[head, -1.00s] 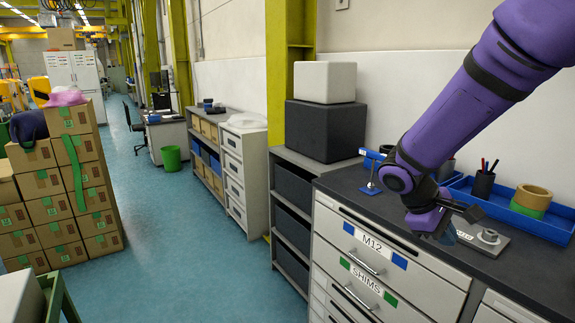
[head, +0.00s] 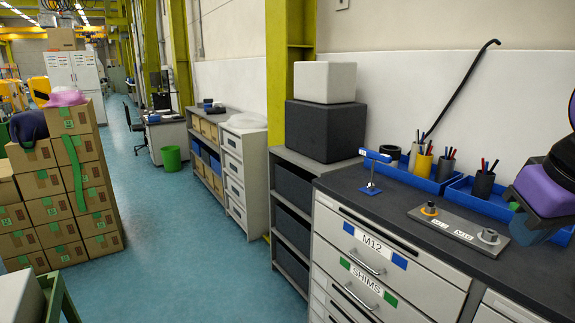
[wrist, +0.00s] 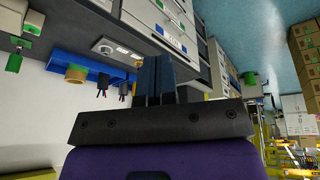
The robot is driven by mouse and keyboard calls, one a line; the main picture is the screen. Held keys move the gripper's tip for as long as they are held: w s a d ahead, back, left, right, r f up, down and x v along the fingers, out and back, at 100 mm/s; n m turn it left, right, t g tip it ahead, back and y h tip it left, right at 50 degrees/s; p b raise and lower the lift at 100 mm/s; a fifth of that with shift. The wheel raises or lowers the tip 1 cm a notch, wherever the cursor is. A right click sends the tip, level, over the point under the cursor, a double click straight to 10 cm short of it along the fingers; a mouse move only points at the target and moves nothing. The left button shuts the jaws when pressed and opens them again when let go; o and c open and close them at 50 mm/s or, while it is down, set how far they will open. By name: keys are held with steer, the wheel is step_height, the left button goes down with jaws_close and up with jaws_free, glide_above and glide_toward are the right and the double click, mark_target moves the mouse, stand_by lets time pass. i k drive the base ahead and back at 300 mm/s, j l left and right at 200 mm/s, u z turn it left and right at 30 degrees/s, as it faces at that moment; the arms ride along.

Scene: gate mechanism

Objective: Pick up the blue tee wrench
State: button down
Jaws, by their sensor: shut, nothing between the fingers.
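My gripper (head: 522,232) is at the right edge of the head view, over the right part of the worktop, well apart from the wrench. In the wrist view its two dark fingers (wrist: 161,78) are together with nothing between them. I cannot make out the wrench in the wrist view.
A grey plate (head: 455,230) with two round fittings lies on the worktop between wrench and gripper. Blue trays (head: 418,178) with pen cups (head: 424,165) stand behind. A dark box (head: 323,130) with a white box (head: 325,82) on it is left of the wrench.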

mark_target(383, 158)
steer(key=i+j+z, duration=0.2)
steer(key=i+j, duration=0.35)
steer(key=i, duration=0.2)
steer(key=i+j+z, duration=0.15)
steer(key=i+j, duration=0.5)
steer(key=i, duration=0.1)
